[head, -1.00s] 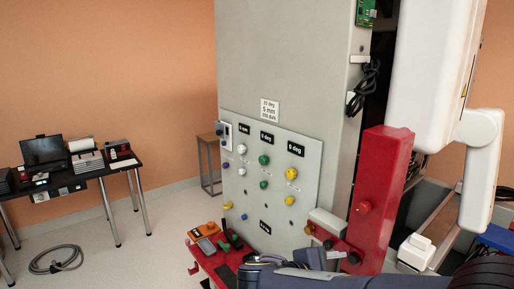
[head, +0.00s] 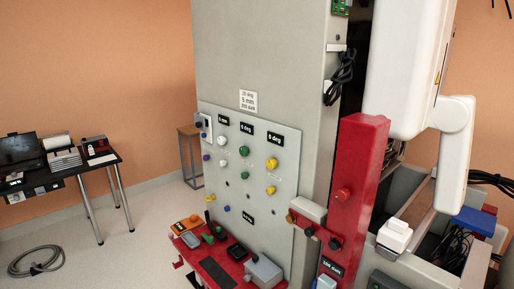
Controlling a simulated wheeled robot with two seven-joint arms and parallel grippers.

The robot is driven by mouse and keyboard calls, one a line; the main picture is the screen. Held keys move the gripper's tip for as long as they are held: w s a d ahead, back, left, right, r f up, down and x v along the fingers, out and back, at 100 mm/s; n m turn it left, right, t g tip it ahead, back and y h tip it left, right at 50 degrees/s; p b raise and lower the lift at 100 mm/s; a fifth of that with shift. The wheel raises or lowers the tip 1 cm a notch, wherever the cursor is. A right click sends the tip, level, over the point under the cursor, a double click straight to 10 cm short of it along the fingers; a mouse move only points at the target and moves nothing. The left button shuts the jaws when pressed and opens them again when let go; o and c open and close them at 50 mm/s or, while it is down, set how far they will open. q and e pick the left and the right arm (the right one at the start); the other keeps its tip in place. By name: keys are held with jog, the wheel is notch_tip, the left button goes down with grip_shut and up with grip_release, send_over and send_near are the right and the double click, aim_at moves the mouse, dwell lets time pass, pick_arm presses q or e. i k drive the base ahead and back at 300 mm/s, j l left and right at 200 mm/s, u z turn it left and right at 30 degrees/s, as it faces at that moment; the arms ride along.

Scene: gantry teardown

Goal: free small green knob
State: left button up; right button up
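A small green knob (head: 244,175) sits on the light grey panel (head: 215,187), in the middle column, below a larger green knob (head: 243,151). The small knob appears seated against the panel, with nothing touching it. Yellow knobs (head: 271,164) are in the column to its right, and white (head: 222,141) and purple (head: 207,157) knobs are to its left. Neither of my grippers shows in the head view.
A red tray (head: 214,272) with tools and a grey box (head: 262,270) lies below the panel. A red upright post (head: 356,190) stands to the right, near a white arm-like machine part (head: 455,140). A black table (head: 95,165) is far left; open floor lies between.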

aim_at(244, 176)
jog(key=i+j+u, duration=0.5)
jog(key=j, duration=0.2)
jog(key=i+j+u, duration=0.85)
jog(key=i+u, duration=0.15)
jog(key=i+z, duration=0.2)
jog(key=i, duration=0.5)
jog(key=i+j+z, duration=0.15)
jog(key=i, duration=0.55)
jog(key=i+z, duration=0.5)
jog(key=i+j+z, duration=0.25)
jog(key=i+z, duration=0.25)
jog(key=i, duration=0.15)
jog(key=i+z, duration=0.2)
jog(key=z, duration=0.25)
jog(key=i+z, duration=0.2)
jog(key=z, duration=0.3)
jog(key=i+j+z, duration=0.2)
jog(key=z, duration=0.25)
jog(key=i+j+z, duration=0.15)
jog(key=z, duration=0.3)
jog(key=i+j+z, duration=0.1)
jog(key=j+z, duration=0.25)
jog(key=z, duration=0.15)
jog(key=i+j+z, duration=0.2)
jog(key=z, duration=0.15)
jog(key=i+j+z, duration=0.1)
jog(key=j+z, duration=0.25)
jog(key=i+j+z, duration=0.1)
jog(key=j+z, duration=0.25)
jog(key=j, duration=0.1)
